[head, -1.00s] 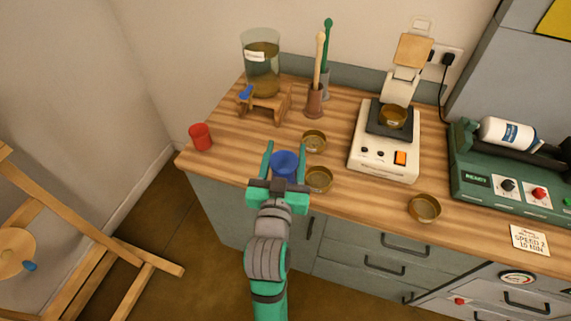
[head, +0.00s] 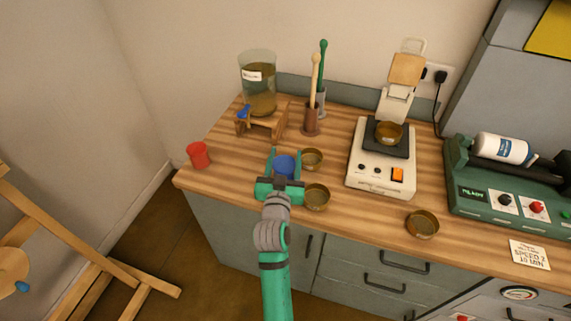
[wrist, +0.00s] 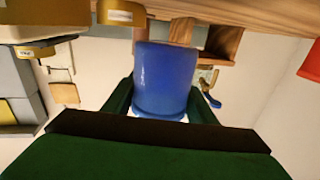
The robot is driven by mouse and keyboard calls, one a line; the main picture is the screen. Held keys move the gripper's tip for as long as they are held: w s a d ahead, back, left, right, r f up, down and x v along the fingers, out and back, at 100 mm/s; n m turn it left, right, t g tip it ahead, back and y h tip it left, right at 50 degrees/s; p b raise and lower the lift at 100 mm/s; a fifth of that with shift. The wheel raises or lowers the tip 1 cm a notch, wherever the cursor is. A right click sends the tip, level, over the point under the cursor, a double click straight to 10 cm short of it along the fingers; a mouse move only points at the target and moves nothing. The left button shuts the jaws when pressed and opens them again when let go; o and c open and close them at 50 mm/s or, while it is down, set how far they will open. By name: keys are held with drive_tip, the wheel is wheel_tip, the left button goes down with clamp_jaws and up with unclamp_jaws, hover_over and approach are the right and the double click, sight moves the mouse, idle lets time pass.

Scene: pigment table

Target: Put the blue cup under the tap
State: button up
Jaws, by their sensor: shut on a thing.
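The blue cup (head: 285,166) is between the fingers of my gripper (head: 285,154), which is shut on it, near the front left of the wooden counter. The wrist view is upside down and shows the blue cup (wrist: 166,80) with a dark green finger on each side. I cannot tell whether its base touches the counter. The tap (head: 244,112) has a blue handle and sits at the front left of a glass jar (head: 259,88) of brownish liquid on a wooden stand (head: 262,128). It is behind and left of the cup.
A red cup (head: 198,155) stands at the counter's left edge. Brass bowls (head: 312,159) (head: 317,197) stand close to the right of my gripper. Two pestle-like tools in holders (head: 312,118) stand behind. A white hotplate (head: 381,170) is to the right. Counter left of my gripper is clear.

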sight(285, 168)
drive_tip(key=f, duration=0.1)
drive_tip(key=w+f, duration=0.1)
drive_tip(key=shift+w+f, duration=0.1)
drive_tip(key=shift+f, duration=0.95)
drive_tip(key=shift+f, duration=0.15)
drive_tip(key=o, duration=1.1)
drive_tip(key=shift+c, duration=0.2)
